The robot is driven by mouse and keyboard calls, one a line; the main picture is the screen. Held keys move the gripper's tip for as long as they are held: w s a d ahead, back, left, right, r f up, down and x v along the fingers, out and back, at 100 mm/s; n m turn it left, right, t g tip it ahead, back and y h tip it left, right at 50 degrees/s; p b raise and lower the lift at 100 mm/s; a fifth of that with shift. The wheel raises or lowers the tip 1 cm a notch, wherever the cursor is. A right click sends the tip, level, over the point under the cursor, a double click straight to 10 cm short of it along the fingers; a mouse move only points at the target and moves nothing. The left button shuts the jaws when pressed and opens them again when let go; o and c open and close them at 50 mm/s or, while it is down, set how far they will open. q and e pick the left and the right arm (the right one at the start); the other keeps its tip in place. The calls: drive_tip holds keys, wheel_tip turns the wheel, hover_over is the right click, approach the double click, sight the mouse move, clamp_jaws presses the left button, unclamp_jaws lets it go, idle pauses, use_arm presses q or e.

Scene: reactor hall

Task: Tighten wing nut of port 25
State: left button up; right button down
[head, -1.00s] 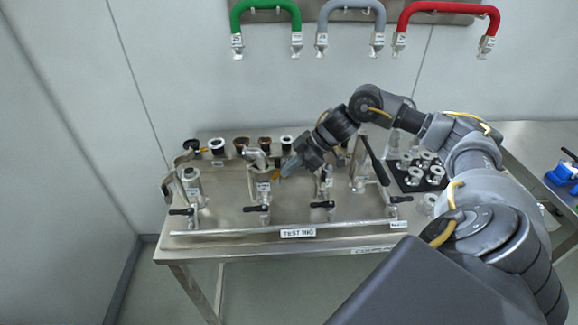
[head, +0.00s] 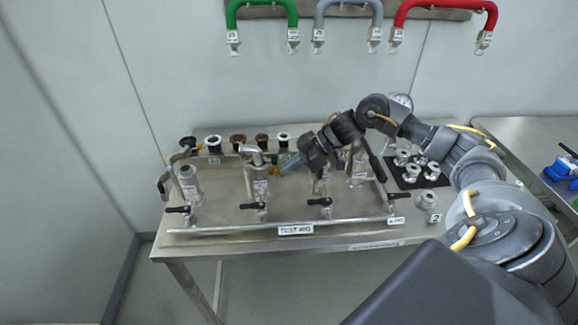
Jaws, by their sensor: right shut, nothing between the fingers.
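The test rig (head: 230,229) stands on a metal table, with several upright ports and black-handled valves along its front pipe. My right gripper (head: 274,172) is shut and empty. It points left, close to the right side of the second port from the left (head: 260,186), which carries a small label too small to read. A clamp fitting (head: 252,154) sits at the top of that port. I cannot make out the wing nut or tell whether the fingertips touch it. My left gripper is out of view.
Green (head: 232,14), grey (head: 318,14) and red (head: 489,20) hoses hang on the wall behind. Several metal clamps (head: 411,163) lie on a black mat at the table's right. A black lever (head: 373,160) rises near my right forearm. Several round caps (head: 238,141) line the back.

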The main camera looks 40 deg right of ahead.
drive_tip(key=shift+a+r+p, duration=0.1)
drive_tip(key=shift+r+p, duration=0.55)
drive_tip(key=shift+r, duration=0.05)
drive_tip(key=v, duration=1.3)
drive_tip(key=shift+r+b, duration=0.2)
drive_tip(key=shift+b, duration=0.2)
